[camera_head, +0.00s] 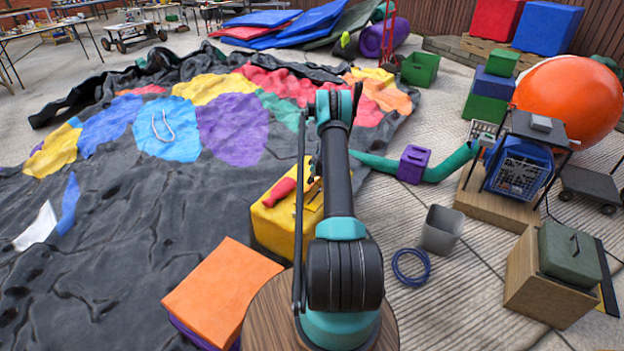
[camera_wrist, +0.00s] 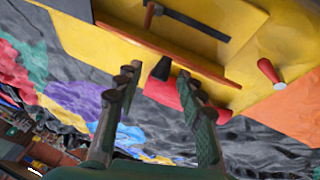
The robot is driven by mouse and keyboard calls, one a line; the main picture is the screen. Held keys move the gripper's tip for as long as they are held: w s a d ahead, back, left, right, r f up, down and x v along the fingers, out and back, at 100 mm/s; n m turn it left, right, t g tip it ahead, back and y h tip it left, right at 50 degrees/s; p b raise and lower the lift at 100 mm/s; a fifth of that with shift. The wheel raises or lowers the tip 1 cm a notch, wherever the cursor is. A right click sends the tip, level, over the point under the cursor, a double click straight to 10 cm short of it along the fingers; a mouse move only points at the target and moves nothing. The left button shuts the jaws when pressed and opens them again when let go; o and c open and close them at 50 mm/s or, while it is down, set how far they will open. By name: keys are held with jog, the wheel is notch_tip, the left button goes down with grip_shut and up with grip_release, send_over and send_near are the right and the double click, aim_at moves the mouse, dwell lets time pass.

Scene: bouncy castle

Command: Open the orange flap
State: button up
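An orange flap (camera_head: 222,288) lies flat over a purple box at the lower left of the head view, left of my arm. What appears to be the same orange panel (camera_wrist: 297,108) shows at the right edge of the wrist view. My gripper (camera_wrist: 158,80) is open, its two fingers well apart, pointing at the yellow box (camera_wrist: 120,52). A dark handle-like piece (camera_wrist: 161,69) shows between the fingertips; I cannot tell whether they touch it. In the head view my arm mostly hides the gripper, above the yellow box (camera_head: 270,232).
A red item (camera_head: 279,192) lies on the yellow box, with a dark tool (camera_wrist: 190,20). A grey bin (camera_head: 441,231), blue hose coil (camera_head: 411,268) and wooden crate (camera_head: 545,285) stand right. The deflated castle (camera_head: 140,215) covers the left ground.

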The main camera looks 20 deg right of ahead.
jog(key=shift+w+f, duration=0.1)
jog(key=shift+f, duration=0.15)
jog(key=shift+c, duration=0.4)
grip_shut()
